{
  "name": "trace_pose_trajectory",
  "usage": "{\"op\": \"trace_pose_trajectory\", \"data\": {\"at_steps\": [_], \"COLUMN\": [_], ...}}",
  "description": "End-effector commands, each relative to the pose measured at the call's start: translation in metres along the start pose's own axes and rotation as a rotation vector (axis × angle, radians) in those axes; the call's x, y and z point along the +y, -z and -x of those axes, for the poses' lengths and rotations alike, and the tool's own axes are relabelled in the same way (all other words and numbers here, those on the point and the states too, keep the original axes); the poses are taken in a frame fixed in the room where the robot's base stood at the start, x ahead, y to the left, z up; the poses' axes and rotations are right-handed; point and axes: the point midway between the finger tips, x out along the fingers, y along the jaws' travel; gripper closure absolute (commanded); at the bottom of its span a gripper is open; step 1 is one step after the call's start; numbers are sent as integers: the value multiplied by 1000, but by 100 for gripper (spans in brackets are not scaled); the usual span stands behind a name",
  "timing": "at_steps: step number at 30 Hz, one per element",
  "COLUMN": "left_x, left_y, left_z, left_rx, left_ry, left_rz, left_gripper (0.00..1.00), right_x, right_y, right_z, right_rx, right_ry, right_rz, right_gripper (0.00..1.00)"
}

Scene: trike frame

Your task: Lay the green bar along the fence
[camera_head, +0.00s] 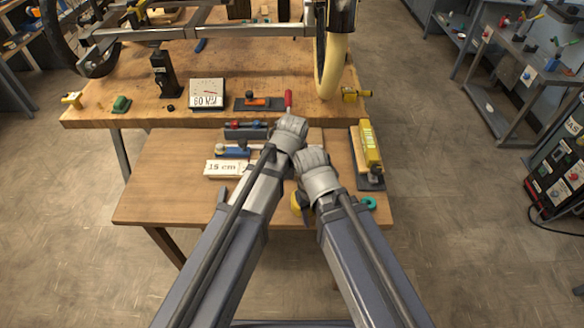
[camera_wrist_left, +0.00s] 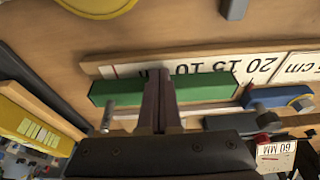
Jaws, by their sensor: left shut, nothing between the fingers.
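The green bar (camera_wrist_left: 206,88) lies lengthwise beside a strip marked with numbers (camera_wrist_left: 215,66) in the left wrist view, about parallel to it. It covers part of the strip; I cannot tell whether they touch, nor which part is the fence. My left gripper (camera_wrist_left: 159,73) is shut and empty, its fingers in front of the bar's middle. In the head view its wrist (camera_head: 290,131) hides the bar and fingers. My right gripper (camera_head: 315,172) shows only its wrist housing, close beside the left one; its fingers are hidden.
A 15 cm card (camera_head: 225,168) and a blue tool (camera_head: 236,153) lie left of my wrists. A yellow round thing (camera_head: 296,203) is by my right wrist. The table's front left (camera_head: 160,200) is clear.

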Motion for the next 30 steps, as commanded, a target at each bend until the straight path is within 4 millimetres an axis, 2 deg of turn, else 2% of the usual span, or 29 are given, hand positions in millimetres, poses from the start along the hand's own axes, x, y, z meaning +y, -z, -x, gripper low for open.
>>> {"op": "trace_pose_trajectory", "data": {"at_steps": [6, 9, 23, 30], "left_x": [1, 1, -1, -9], "left_y": [43, 55, 54, 34], "left_z": [-13, -16, -16, -10], "left_rx": [1, 1, 7, 2], "left_ry": [1, 0, 1, 0], "left_rz": [3, 1, 1, 1], "left_gripper": [100, 100, 100, 100], "right_x": [0, 0, 0, 0], "right_y": [0, 0, 0, 0], "right_z": [0, 0, 0, 0], "right_rx": [0, 0, 0, 0], "right_ry": [0, 0, 0, 0], "right_rz": [0, 0, 0, 0], "right_gripper": [50, 50, 50, 50]}}
